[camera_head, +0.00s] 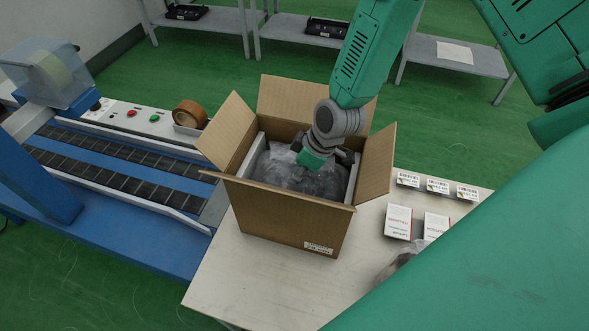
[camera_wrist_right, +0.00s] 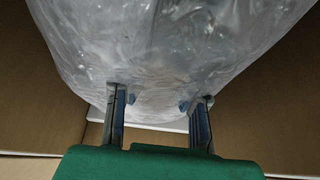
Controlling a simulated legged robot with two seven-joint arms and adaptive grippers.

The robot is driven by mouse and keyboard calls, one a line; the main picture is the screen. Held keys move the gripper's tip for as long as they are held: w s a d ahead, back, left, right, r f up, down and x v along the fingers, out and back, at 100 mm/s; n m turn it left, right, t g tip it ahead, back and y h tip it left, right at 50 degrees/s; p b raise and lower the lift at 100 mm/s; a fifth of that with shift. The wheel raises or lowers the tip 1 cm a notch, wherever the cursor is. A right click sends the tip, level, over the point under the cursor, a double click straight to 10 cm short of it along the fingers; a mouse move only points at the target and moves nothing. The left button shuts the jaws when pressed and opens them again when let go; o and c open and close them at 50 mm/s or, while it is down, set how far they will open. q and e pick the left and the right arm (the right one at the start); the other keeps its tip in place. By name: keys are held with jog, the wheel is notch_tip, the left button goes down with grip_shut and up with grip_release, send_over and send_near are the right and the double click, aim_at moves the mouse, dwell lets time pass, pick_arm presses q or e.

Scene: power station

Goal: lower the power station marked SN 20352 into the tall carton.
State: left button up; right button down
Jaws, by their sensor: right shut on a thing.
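The tall carton (camera_head: 285,218) stands open on the white table with its flaps spread outward. A power station wrapped in clear plastic (camera_head: 283,172) sits inside it, below the rim; its serial mark cannot be read. My right gripper (camera_head: 310,172) reaches down into the carton from above and is shut on the wrapped power station. In the right wrist view the plastic-wrapped power station (camera_wrist_right: 165,55) fills the top, and the two fingers of the right gripper (camera_wrist_right: 160,105) press against the wrap, with brown carton walls around. My left gripper is not in view.
A blue conveyor with a tape machine (camera_head: 50,75) lies left, with a tape roll (camera_head: 190,114) beside the carton. Small white boxes (camera_head: 398,221) and label cards (camera_head: 437,185) lie to the right on the table (camera_head: 235,280). Grey tables stand behind.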

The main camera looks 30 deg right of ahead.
jog(key=shift+s, duration=0.2)
jog(key=c, duration=1.4)
grip_release()
jog(key=shift+o, duration=0.2)
jog(key=shift+s+d+f, duration=0.1)
jog(key=shift+s+d, duration=0.05)
jog(key=shift+s, duration=0.05)
notch_tip(320, 180, up, 6)
jog(key=p, duration=0.5)
jog(key=shift+w+f, duration=0.1)
jog(key=shift+w, duration=0.05)
notch_tip(320, 180, up, 16)
jog(key=p, duration=1.4)
jog(key=shift+r, duration=0.2)
